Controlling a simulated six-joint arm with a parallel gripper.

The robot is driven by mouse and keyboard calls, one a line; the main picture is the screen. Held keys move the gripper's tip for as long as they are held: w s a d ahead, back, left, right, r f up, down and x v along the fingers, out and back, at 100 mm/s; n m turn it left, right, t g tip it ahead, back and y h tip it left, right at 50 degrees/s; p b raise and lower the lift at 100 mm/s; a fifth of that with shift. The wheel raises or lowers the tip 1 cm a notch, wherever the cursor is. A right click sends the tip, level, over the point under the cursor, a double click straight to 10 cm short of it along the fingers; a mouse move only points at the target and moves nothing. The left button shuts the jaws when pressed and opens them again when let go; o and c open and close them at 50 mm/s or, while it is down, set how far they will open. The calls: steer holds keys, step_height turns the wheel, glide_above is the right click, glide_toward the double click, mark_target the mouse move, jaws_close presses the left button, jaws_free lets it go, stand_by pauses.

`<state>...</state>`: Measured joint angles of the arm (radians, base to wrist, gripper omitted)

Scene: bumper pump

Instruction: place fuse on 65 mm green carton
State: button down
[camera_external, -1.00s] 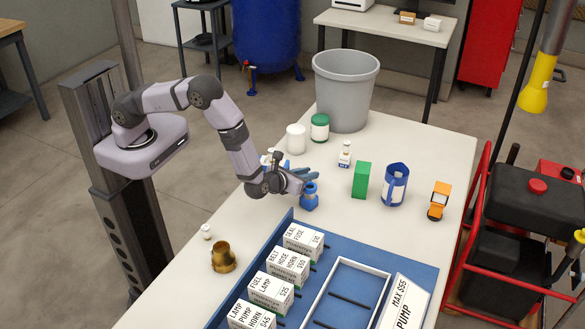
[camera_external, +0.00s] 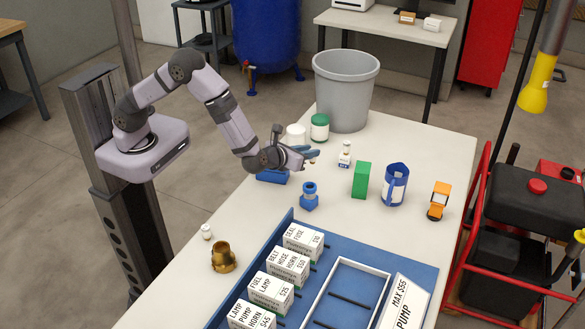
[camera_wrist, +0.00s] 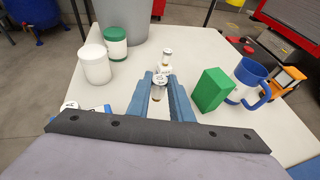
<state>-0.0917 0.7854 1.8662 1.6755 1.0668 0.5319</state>
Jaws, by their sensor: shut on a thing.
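A small white labelled item with a brass-coloured top (camera_external: 345,155) stands left of the carton. A blue mug (camera_external: 394,186) and an orange toy vehicle (camera_external: 438,202) stand right of it. A blue fitting (camera_external: 309,198), a blue block (camera_external: 272,176) and white and green-lidded jars (camera_external: 319,128) are near my gripper.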

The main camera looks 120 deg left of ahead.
step_height(320, 180, up, 11)
steer(key=m+t+h+b, duration=0.2)
steer(key=m+t+b, duration=0.1)
steer(key=m+t, duration=0.2)
glide_above(357, 169)
steer(key=shift+f+p, duration=0.3)
steer(key=shift+f, duration=4.55)
steer(key=shift+f, duration=0.15)
steer(key=c, duration=1.6)
jaws_free()
